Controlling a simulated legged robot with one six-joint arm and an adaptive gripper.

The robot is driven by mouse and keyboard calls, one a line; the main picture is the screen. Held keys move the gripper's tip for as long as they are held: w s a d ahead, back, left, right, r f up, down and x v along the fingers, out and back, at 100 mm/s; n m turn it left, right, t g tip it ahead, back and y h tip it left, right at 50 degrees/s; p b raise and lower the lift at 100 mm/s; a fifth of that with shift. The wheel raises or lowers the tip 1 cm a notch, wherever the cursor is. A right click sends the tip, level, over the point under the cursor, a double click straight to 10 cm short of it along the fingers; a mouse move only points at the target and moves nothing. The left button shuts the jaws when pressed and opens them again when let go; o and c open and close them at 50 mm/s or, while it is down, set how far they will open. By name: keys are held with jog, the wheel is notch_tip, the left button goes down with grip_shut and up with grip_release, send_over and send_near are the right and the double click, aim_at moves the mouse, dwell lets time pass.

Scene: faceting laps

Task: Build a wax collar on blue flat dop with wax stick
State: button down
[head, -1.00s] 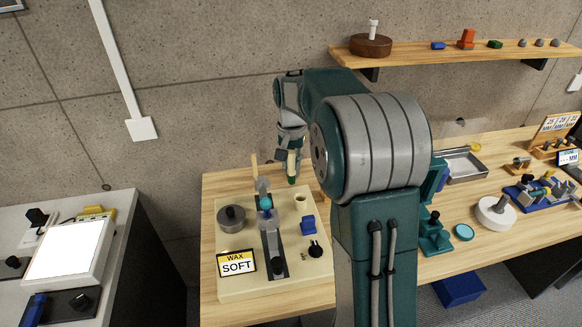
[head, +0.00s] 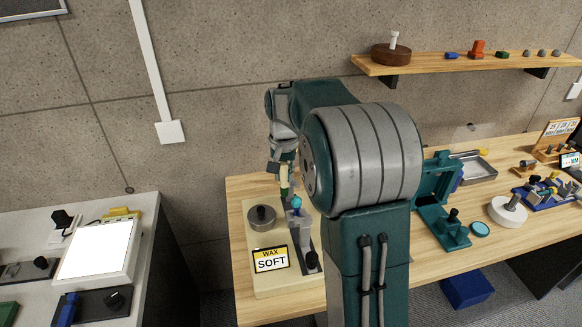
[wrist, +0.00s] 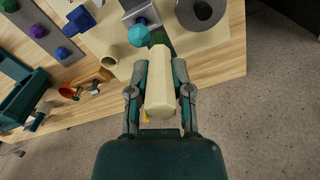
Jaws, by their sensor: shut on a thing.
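My gripper (wrist: 160,78) is shut on the wax stick (wrist: 160,95), a thick cream bar with a dark green tip. In the head view the gripper (head: 283,165) is above the cream base plate (head: 262,289), partly hidden by my arm. In the wrist view the green tip is close beside a faceted cyan stone (wrist: 138,35); I cannot tell whether they touch. The blue dop (wrist: 141,21) shows just behind the stone, in a grey metal holder. In the head view the cyan stone (head: 297,201) sits on the grey fixture.
A teal stand (head: 441,205) is to the right. A grey rack (wrist: 45,35) holds coloured pieces.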

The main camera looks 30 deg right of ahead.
aim_at(286, 195)
jog(key=shift+a+f, duration=0.35)
jog(key=shift+a, duration=0.15)
jog(key=shift+d+f, duration=0.2)
jog(key=shift+f, duration=1.5)
jog(key=shift+d+f, duration=0.1)
jog(key=shift+d, duration=0.7)
jog(key=shift+a, duration=0.45)
jog(key=shift+d, duration=0.1)
jog(key=shift+s+d, duration=0.1)
jog(key=shift+d, duration=0.35)
jog(key=shift+d, duration=0.1)
